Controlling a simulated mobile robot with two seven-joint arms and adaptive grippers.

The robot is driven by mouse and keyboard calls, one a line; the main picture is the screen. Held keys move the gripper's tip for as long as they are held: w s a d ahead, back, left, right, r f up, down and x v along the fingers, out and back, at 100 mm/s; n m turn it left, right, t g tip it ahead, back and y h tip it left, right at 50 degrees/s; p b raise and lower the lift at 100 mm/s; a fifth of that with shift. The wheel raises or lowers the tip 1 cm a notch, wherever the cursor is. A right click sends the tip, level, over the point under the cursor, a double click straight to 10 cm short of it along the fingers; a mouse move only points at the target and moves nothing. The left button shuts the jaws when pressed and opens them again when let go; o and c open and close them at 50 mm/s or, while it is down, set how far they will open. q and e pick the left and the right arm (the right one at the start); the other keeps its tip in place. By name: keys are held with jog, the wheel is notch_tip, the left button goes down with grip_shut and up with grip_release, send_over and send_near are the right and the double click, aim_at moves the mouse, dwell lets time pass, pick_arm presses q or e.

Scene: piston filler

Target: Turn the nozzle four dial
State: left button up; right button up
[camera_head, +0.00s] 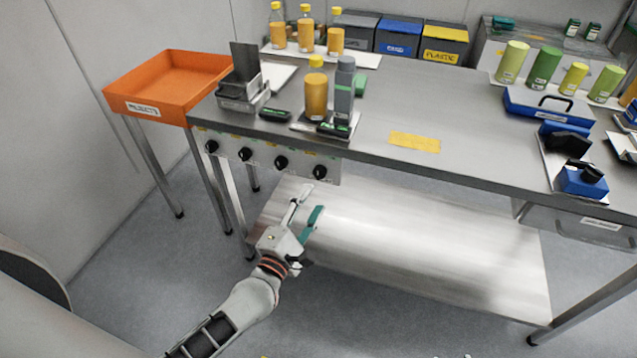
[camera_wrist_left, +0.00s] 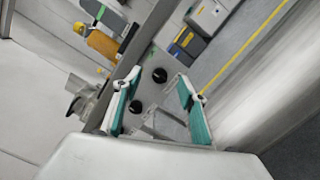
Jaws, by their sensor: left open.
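A grey dial panel (camera_head: 263,158) hangs under the table's front edge with a row of several black dials. The rightmost dial (camera_head: 320,171) sits at the panel's right end; I cannot read the labels to confirm it is nozzle four. My left gripper (camera_head: 308,205) is open and empty, just below and in front of this end of the panel, apart from the dials. In the left wrist view, its green-padded fingers (camera_wrist_left: 158,88) are spread, with one black dial (camera_wrist_left: 160,75) showing beyond and between the tips and another (camera_wrist_left: 136,106) near the left finger. My right gripper is not in view.
An orange tray (camera_head: 160,95) stands left of the table. An orange bottle (camera_head: 316,97) and a grey dispenser (camera_head: 344,92) stand above the panel. A lower shelf (camera_head: 420,250) lies under and behind my gripper. The space before the panel is clear.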

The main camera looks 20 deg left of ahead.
aim_at(319, 174)
pick_arm(q)
jog(key=shift+w+a+f+n+y+b, duration=0.25)
jog(key=shift+w+n, duration=0.6)
jog(key=shift+w, duration=0.9)
jog(key=shift+w+a+f+n+y+b, duration=0.1)
jog(key=shift+w+a+f+n+y, duration=0.25)
jog(key=shift+w+n, duration=0.95)
jog(key=shift+w+a+f+n+y+b, duration=0.25)
jog(key=shift+w+a+n, duration=0.15)
jog(key=shift+w, duration=1.75)
jog(key=c, duration=1.1)
